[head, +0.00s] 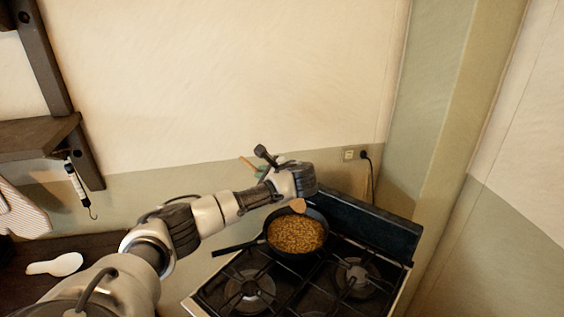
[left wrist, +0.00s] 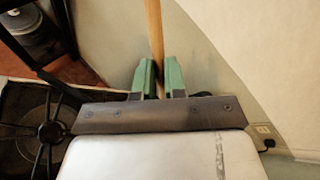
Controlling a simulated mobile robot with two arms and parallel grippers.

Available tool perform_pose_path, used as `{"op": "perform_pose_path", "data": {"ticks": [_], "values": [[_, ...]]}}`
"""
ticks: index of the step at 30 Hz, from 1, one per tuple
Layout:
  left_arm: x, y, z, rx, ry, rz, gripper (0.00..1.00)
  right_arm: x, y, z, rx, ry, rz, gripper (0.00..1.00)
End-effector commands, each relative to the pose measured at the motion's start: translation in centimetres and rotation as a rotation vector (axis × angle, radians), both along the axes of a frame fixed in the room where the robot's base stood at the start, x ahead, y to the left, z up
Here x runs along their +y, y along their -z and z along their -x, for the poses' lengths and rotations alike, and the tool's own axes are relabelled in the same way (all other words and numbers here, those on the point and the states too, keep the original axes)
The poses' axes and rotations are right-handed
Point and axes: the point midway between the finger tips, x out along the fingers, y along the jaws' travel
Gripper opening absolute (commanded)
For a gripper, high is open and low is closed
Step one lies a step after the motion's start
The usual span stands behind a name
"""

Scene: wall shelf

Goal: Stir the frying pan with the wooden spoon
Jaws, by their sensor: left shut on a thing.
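The black frying pan (head: 272,247) sits on the stove's back burner, filled with brown food (head: 297,234). The wooden spoon (head: 298,205) is held above the pan; its head is at the pan's far rim, and I cannot tell whether it touches the food. Its handle also shows in the left wrist view (left wrist: 154,35), rising from between the green fingers. My left gripper (head: 266,172) is shut on the spoon's handle, behind and above the pan; in the left wrist view its fingers (left wrist: 158,78) close around the stick. My right gripper is not in view.
The black stove (head: 222,282) has several burners and a raised back panel (head: 375,229). A wall outlet (head: 349,155) with a plug is behind it. A white spoon rest (head: 55,264) lies on the dark counter (head: 20,290) at left, under a wooden shelf (head: 38,134).

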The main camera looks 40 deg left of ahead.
Motion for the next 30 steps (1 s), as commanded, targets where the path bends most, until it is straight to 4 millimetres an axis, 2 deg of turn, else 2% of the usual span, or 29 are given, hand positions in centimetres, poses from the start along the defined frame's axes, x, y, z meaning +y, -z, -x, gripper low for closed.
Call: {"op": "perform_pose_path", "data": {"ticks": [9,13,17,21,24,30], "values": [[0.0,0.0,0.0,-0.001,0.000,-0.005,0.00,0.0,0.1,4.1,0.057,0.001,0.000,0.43],[0.0,-0.1,0.0,0.002,-0.008,-0.001,0.00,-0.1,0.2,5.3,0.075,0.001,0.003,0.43],[0.2,0.2,0.3,0.006,-0.014,0.001,0.00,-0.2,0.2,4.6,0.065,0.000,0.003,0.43],[0.6,1.0,0.8,0.008,-0.015,0.001,0.00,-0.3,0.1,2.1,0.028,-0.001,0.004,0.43],[1.0,1.6,1.2,0.006,-0.014,0.001,0.00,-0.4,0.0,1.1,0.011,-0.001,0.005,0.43],[1.6,2.9,2.0,0.008,-0.014,0.000,0.00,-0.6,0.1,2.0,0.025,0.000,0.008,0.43]]}}
